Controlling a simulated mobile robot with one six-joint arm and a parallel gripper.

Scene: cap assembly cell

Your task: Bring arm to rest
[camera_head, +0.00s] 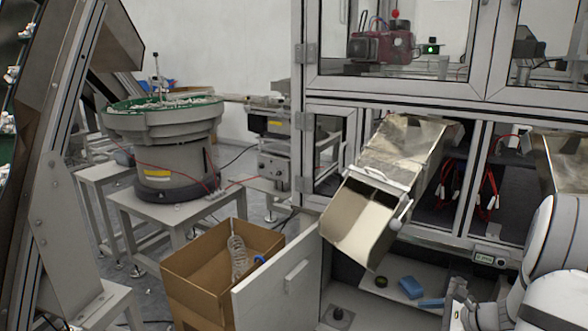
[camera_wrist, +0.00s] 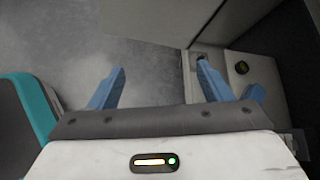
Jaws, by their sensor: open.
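My gripper (camera_wrist: 160,66) is open and empty in the wrist view, with its two blue fingers spread wide over bare grey floor. In the head view my white arm (camera_head: 555,265) reaches in at the lower right. My gripper sits low there, beside the lower shelf of the framed cell, and is only partly seen. No object is between the fingers in the wrist view.
A tilted metal chute (camera_head: 370,215) hangs above the lower shelf (camera_head: 397,285). An open cabinet door (camera_head: 285,285) stands beside a cardboard box (camera_head: 195,270). A bowl feeder (camera_head: 165,130) is farther left.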

